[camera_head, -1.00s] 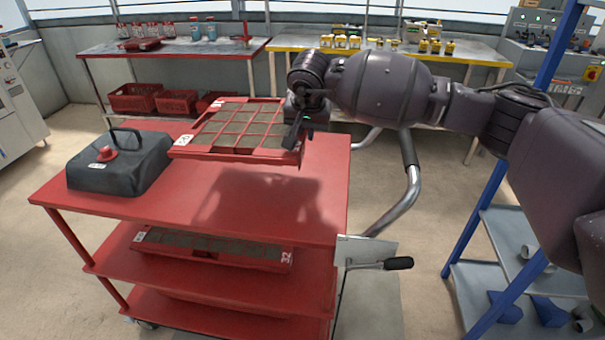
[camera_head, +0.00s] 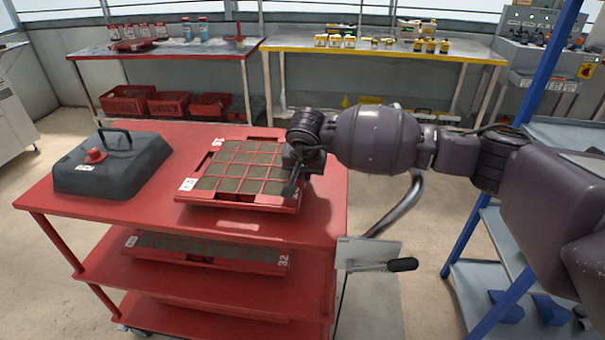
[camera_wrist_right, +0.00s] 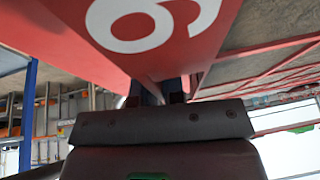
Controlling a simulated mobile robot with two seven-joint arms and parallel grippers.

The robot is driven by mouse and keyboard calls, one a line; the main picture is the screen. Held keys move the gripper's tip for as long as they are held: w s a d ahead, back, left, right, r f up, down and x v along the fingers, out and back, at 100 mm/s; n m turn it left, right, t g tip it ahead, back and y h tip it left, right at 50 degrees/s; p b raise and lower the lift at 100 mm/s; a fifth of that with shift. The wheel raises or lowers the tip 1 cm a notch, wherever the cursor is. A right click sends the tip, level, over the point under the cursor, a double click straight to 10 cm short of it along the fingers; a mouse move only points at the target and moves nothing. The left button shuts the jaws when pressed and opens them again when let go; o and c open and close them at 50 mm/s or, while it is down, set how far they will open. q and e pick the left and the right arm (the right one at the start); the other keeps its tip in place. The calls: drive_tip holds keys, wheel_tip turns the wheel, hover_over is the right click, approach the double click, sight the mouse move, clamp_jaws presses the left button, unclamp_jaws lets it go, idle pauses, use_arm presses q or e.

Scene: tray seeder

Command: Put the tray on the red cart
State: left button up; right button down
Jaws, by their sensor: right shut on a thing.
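The red tray (camera_head: 237,205), with a grid of brown-filled cells, is over the top deck of the red cart (camera_head: 110,215), right of centre. It looks nearly level and very low, but I cannot tell whether it touches the deck. My right gripper (camera_head: 293,180) is shut on the tray's right side. In the right wrist view the gripper (camera_wrist_right: 160,92) is at the red tray wall (camera_wrist_right: 200,45), which bears a white digit. The tips are partly hidden there. My left gripper is not in view.
A dark grey canister-like box (camera_head: 125,170) with a red cap stands on the deck left of the tray. Another red tray (camera_head: 270,260) is on the shelf below. A blue-framed rack (camera_head: 535,110) stands at the right. The deck's front is clear.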

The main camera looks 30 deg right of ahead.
idle(0.4)
drive_tip(key=c, duration=1.2)
unclamp_jaws()
drive_tip(key=shift+f, duration=0.2)
drive_tip(key=shift+r, duration=0.1)
drive_tip(key=shift+s+r, duration=0.1)
drive_tip(key=shift+r, duration=0.25)
drive_tip(key=p+v, duration=0.2)
drive_tip(key=v, duration=0.9)
drive_tip(key=shift+s+r+p, duration=0.15)
drive_tip(key=shift+s+p, duration=0.05)
drive_tip(key=shift+p, duration=0.2)
